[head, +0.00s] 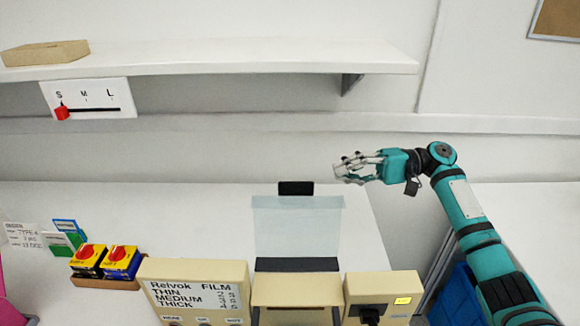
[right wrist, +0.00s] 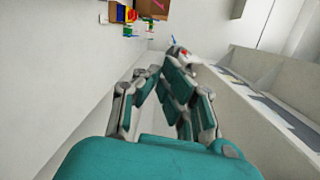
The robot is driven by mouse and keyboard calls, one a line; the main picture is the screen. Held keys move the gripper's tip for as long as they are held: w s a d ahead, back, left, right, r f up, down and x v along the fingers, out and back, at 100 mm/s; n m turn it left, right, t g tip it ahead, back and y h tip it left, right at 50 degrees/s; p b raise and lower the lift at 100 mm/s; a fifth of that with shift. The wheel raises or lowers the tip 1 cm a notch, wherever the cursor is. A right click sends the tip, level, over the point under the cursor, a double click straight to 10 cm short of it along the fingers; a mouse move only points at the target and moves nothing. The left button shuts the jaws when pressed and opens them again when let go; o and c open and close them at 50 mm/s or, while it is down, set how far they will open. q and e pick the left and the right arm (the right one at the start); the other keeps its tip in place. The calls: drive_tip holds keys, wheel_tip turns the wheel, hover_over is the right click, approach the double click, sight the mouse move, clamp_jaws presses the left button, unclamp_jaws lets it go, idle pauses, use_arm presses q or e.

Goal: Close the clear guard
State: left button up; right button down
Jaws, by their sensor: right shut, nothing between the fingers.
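The clear guard (head: 298,228) is a pale see-through panel in the head view. It stands raised above the beige machine (head: 297,290), with a black tab (head: 296,188) at its top edge and a black strip along its bottom. My right gripper (head: 345,170) is above and to the right of the guard, apart from it. Its fingers point left and are shut with nothing between them. The right wrist view also shows the right gripper's fingers (right wrist: 172,60) close together and empty. My left gripper is not in view.
A beige box labelled Relvok Film (head: 197,285) stands left of the machine, and a beige box with a black knob (head: 383,292) stands right. A white shelf (head: 210,58) runs above. The white table (head: 365,240) is clear behind.

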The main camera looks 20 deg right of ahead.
sight(302, 182)
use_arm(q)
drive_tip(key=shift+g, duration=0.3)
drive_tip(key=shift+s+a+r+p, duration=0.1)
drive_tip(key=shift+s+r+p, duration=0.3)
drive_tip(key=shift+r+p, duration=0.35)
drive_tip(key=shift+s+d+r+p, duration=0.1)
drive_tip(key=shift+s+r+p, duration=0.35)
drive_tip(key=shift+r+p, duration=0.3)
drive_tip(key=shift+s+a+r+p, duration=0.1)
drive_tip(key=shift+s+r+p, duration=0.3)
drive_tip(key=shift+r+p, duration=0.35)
use_arm(e)
drive_tip(key=shift+s+a+r+n+g+y, duration=0.3)
drive_tip(key=shift+s+a+r, duration=0.4)
drive_tip(key=shift+a, duration=1.2)
drive_tip(key=shift+s+a+r+n+g+y, duration=0.1)
drive_tip(key=shift+s+a+r+g, duration=0.35)
drive_tip(key=shift+s+a, duration=0.95)
drive_tip(key=shift+s+a+r+n+g+y, duration=0.15)
drive_tip(key=shift+s+a+r+g, duration=0.35)
drive_tip(key=shift+a, duration=1.85)
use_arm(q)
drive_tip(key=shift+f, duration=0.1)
use_arm(e)
drive_tip(key=shift+a+r, duration=0.1)
